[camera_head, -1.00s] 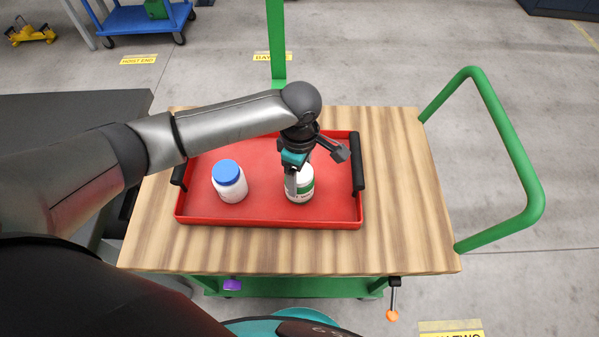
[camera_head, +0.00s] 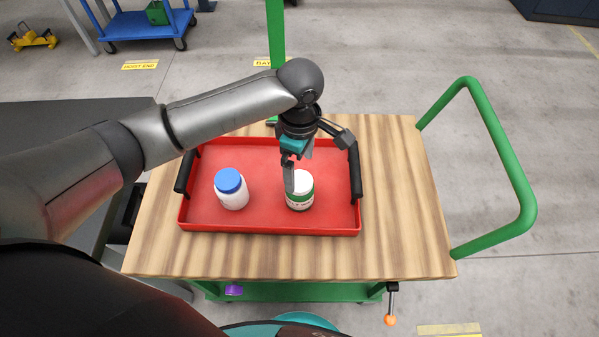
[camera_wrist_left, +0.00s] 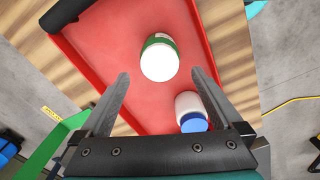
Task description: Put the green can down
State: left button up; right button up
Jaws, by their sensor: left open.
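The green can (camera_head: 300,190), white-topped with a green band, stands upright in the red tray (camera_head: 270,228), right of the tray's middle. It also shows in the left wrist view (camera_wrist_left: 159,60), beyond the fingertips. My left gripper (camera_head: 289,185) is open just above and behind the can in the head view. In the left wrist view its two fingers (camera_wrist_left: 160,82) are spread wide with nothing between them, and the can looks clear of both. My right gripper is not in view.
A white bottle with a blue lid (camera_head: 231,188) stands in the tray left of the can. The tray has black handles and lies on a wooden-topped cart (camera_head: 410,200) with a green rail (camera_head: 505,160) at right. Bare wood is free right of the tray.

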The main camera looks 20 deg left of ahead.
pick_arm(q)
notch_tip(320, 180, up, 5)
jog(key=shift+r+p, duration=0.1)
jog(key=shift+p, duration=0.4)
